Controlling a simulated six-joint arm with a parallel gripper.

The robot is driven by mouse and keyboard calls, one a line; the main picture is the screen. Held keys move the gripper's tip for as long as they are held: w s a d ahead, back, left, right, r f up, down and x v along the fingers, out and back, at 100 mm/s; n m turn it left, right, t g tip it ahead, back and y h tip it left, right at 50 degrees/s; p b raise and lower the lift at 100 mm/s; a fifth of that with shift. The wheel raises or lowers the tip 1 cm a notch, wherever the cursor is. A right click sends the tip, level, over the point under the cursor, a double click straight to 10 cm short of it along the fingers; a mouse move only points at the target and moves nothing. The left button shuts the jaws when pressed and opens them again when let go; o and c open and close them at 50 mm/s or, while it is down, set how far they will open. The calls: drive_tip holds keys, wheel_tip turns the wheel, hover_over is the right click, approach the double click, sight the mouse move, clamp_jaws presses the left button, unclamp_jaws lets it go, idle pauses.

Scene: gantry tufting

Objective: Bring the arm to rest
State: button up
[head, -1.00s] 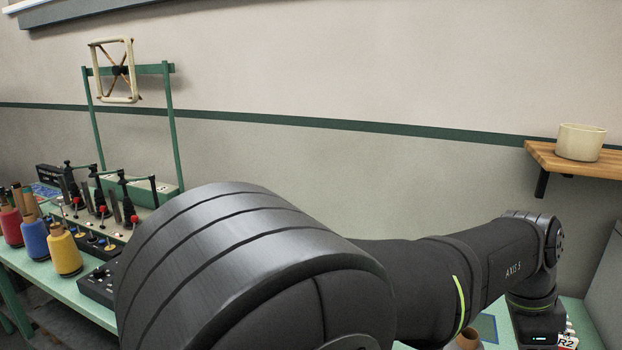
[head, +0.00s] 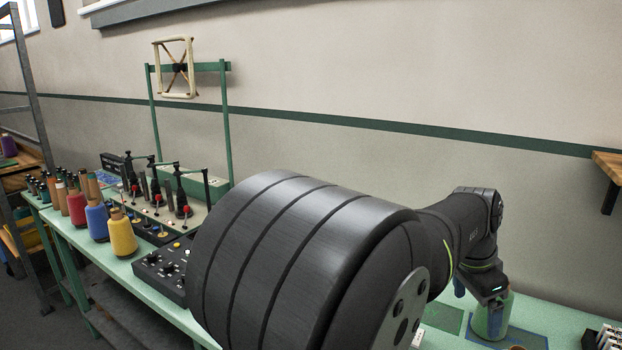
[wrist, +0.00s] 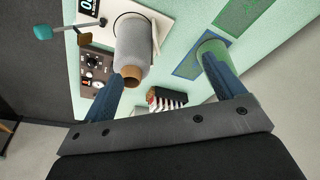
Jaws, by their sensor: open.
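My gripper shows in the wrist view (wrist: 162,68) with its two blue fingers spread apart and nothing between their pads. A grey yarn cone with a brown tip (wrist: 138,48) stands by the left finger. A green cone (wrist: 212,46) on a blue patch (wrist: 187,68) shows behind the right fingertip. I cannot tell whether either finger touches a cone. In the head view my arm stretches to the right, with its wrist low over the bench by the green cone (head: 491,316); my arm hides part of the bench.
Yellow (head: 122,234), blue (head: 97,222) and red (head: 77,208) cones stand on the left of the green bench. A control box (head: 158,268) and a lever rack are beside them. A wooden shelf (head: 608,164) juts from the wall at right.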

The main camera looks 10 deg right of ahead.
drive_tip(key=w+a+n+t+y, duration=0.1)
drive_tip(key=w+a+n+t, duration=0.1)
drive_tip(key=w+a+n, duration=0.9)
drive_tip(key=w+a, duration=1)
drive_tip(key=w, duration=0.1)
drive_tip(key=shift+f, duration=0.3)
drive_tip(key=shift+o, duration=1.4)
